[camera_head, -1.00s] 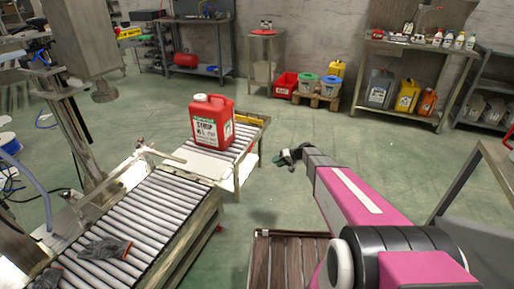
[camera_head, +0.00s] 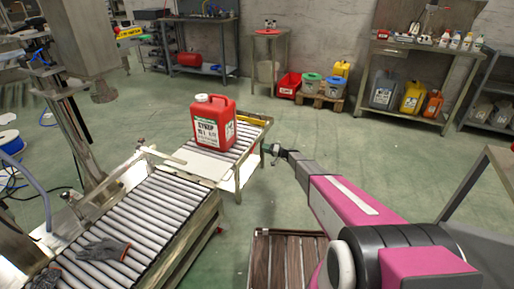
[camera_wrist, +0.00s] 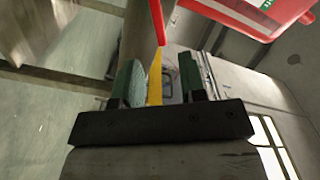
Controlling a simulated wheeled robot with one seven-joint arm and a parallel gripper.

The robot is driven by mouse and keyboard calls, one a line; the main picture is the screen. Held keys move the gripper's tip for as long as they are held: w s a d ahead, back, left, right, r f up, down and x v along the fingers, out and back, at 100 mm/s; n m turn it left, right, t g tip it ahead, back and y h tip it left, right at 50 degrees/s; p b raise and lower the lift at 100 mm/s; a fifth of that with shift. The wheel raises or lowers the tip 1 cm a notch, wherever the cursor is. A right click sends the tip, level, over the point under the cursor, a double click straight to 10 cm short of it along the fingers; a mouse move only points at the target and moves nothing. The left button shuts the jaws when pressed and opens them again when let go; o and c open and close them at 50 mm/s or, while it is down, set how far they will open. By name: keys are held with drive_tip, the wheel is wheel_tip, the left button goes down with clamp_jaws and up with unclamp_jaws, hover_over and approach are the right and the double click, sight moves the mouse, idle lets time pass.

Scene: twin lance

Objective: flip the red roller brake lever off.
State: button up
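A narrow red bar (camera_wrist: 157,22), which looks like the brake lever, shows at the top middle of the wrist view. A yellow strip (camera_wrist: 155,80) runs below it, seen in the gap between my fingers. I cannot make out the lever in the head view. My gripper (camera_wrist: 158,80) is open, with its two green-padded fingers apart and nothing clearly held. In the head view my gripper (camera_head: 270,151) is beside the right side of the short roller conveyor (camera_head: 241,160). I cannot tell whether a finger touches the lever.
A red jerrycan (camera_head: 213,123) stands on the short conveyor; its lower part shows in the wrist view (camera_wrist: 250,14). A longer roller conveyor (camera_head: 150,220) with grey gloves (camera_head: 104,249) is at left. A slatted wooden surface (camera_head: 290,262) lies below my arm. Floor is open behind.

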sight(255, 145)
drive_tip(key=x, duration=0.6)
drive_tip(key=shift+a, duration=0.25)
clamp_jaws()
